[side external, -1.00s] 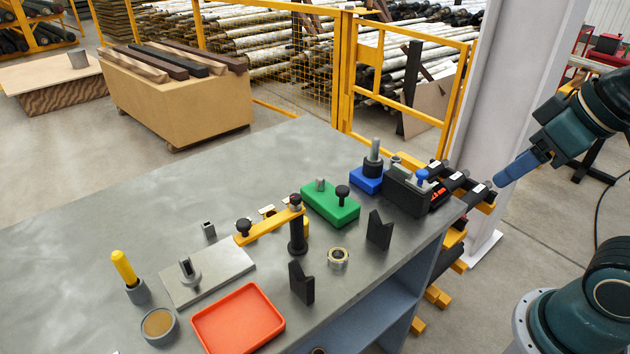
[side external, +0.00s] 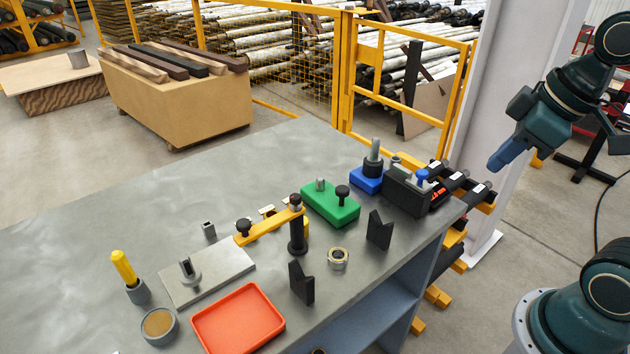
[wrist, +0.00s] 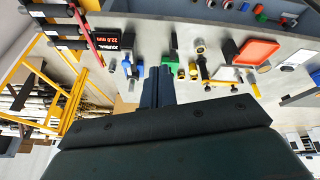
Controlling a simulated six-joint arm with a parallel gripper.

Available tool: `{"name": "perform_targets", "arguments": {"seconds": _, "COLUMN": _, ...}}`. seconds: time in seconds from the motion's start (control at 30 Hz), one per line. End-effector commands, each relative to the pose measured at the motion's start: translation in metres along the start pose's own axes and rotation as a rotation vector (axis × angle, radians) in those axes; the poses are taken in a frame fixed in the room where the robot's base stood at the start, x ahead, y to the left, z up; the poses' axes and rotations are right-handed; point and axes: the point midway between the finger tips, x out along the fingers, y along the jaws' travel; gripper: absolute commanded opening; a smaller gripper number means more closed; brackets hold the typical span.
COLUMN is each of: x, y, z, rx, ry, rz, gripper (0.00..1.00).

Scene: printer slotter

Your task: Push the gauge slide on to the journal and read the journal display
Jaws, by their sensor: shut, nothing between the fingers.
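The gauge is a dark box (side external: 405,195) at the right end of the table, with a small blue knob (side external: 422,175) on top, seemingly its slide. Its display (side external: 437,195) glows red. In the wrist view the display (wrist: 112,38) shows red characters that look like 22.0 mm with a word beside them. The blue knob also shows there (wrist: 127,64). Whether the slide touches the journal is too small to tell. My gripper (side external: 494,166) is shut and empty, its blue fingers in the air right of the gauge and table edge. The fingers also show in the wrist view (wrist: 157,73).
A blue block with a post (side external: 366,182) and a green block (side external: 330,205) stand left of the gauge. Black V-blocks (side external: 379,232), a ring (side external: 338,258), a yellow clamp arm (side external: 268,226) and a red tray (side external: 238,318) share the table. The left and back tabletop is clear.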

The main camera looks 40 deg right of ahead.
Motion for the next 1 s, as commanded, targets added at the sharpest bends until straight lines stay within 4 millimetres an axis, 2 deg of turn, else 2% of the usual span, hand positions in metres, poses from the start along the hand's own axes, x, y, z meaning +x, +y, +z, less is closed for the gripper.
{"name": "perform_targets", "arguments": {"seconds": 0.5, "x": 0.035, "y": 0.048, "z": -0.021, "rx": -0.458, "ry": -0.033, "rz": -0.166, "gripper": 0.00}}
{"name": "perform_targets", "arguments": {"seconds": 1.0, "x": 0.068, "y": 0.108, "z": -0.014, "rx": -0.865, "ry": 0.121, "rz": -0.319, "gripper": 0.00}}
